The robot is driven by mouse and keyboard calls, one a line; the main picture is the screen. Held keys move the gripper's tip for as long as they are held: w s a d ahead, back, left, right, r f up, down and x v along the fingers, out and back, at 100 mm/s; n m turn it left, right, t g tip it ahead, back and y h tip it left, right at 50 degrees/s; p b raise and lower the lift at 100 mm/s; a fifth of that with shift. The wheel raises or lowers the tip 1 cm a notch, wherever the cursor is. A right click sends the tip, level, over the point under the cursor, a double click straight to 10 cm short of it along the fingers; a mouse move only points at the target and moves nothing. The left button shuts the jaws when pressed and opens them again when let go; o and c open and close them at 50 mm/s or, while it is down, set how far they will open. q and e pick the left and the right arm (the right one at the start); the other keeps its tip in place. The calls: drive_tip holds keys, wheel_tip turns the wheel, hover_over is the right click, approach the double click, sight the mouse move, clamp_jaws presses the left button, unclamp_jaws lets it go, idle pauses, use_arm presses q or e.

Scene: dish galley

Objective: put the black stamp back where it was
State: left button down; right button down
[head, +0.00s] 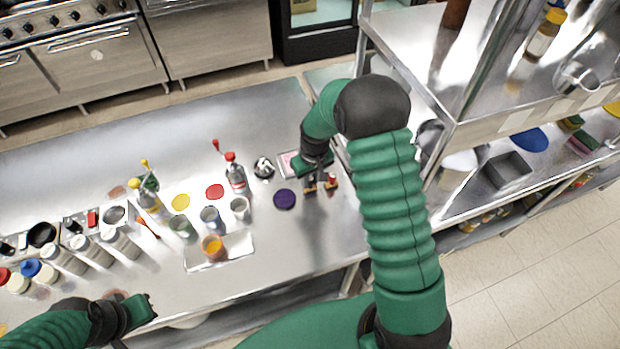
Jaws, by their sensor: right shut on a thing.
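My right gripper (311,177) points down over the right part of the steel counter and is shut on the black stamp (310,188). Little of the stamp shows under the fingers: a dark part and a light brown base. Whether the base touches the counter I cannot tell. A red stamp (331,181) with a similar base stands just right of it. A pink pad (289,162) lies behind, partly hidden by the gripper. My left gripper (143,312) is low at the left, by the counter's front edge, away from the stamps; its jaw state is unclear.
A dark purple disc (284,199) lies left of the stamps, with a black-and-white item (264,168) behind it. A red-capped bottle (236,176), cups and a white tray (240,247) are further left. A steel shelf rack (465,130) stands right. Bare counter lies in front of the stamps.

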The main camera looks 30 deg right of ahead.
drive_tip(key=shift+f, duration=0.75)
drive_tip(key=c, duration=1.3)
unclamp_jaws()
drive_tip(key=shift+o, duration=0.2)
wheel_tip(320, 180, up, 12)
drive_tip(key=s, duration=0.2)
drive_tip(key=s+a+t, duration=0.1)
drive_tip(key=s+a, duration=1)
drive_tip(key=s, duration=0.2)
drive_tip(key=shift+s+f+n+b, duration=0.35)
drive_tip(key=shift+s+n+b, duration=0.05)
drive_tip(key=shift+b, duration=0.05)
